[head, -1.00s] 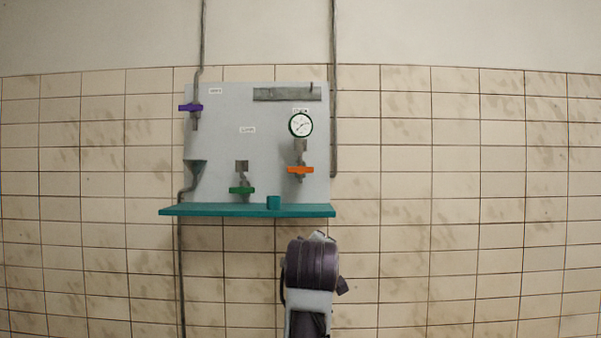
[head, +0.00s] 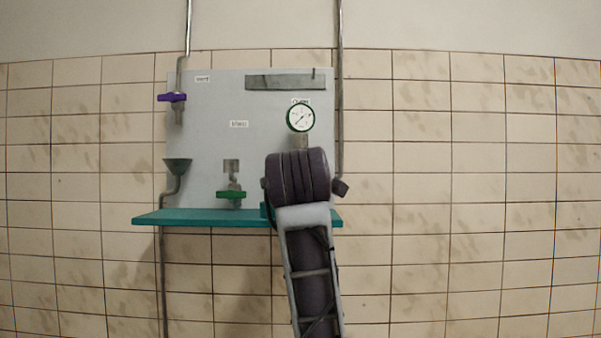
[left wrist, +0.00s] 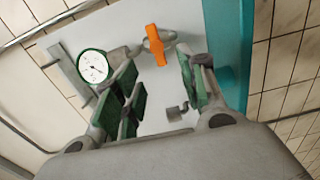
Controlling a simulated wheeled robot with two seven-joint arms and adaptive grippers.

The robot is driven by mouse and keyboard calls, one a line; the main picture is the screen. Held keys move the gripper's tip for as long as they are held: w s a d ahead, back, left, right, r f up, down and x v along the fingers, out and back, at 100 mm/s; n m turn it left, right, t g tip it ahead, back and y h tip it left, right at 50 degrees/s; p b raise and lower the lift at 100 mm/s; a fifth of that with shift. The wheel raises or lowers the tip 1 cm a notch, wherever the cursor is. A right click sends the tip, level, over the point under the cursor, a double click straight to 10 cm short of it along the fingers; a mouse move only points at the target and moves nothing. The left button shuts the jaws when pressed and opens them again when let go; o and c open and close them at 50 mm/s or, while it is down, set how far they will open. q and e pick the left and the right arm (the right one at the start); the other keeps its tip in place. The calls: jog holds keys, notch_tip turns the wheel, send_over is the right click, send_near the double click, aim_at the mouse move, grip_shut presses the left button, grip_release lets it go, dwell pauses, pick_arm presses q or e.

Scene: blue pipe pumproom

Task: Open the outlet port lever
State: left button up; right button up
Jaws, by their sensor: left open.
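The orange lever (left wrist: 155,45), below the dial gauge (head: 300,117), shows in the left wrist view, on a grey valve fitting. My own arm hides it in the head view. My left gripper (left wrist: 160,90) is open, its green-padded fingers apart and empty. The lever shows beyond the fingertips, between the two sides in the picture; no contact is visible. The gauge also shows in the left wrist view (left wrist: 94,67). A small label above the gauge is too blurred to read surely. My right gripper is in neither view.
A teal shelf (head: 190,216) juts out below the grey panel (head: 212,140). A green lever (head: 230,195), a purple lever (head: 172,97) and a funnel (head: 177,165) are to the left. A pipe (head: 341,90) runs down the panel's right side.

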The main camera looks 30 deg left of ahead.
pick_arm(q)
jog(key=shift+a+r, duration=0.15)
jog(key=shift+r, duration=0.1)
jog(key=p+x, duration=0.4)
jog(key=x, duration=0.9)
jog(key=shift+w+a, duration=0.2)
jog(key=shift+w, duration=0.05)
jog(key=shift+r, duration=0.1)
jog(key=shift+c, duration=0.2)
grip_shut()
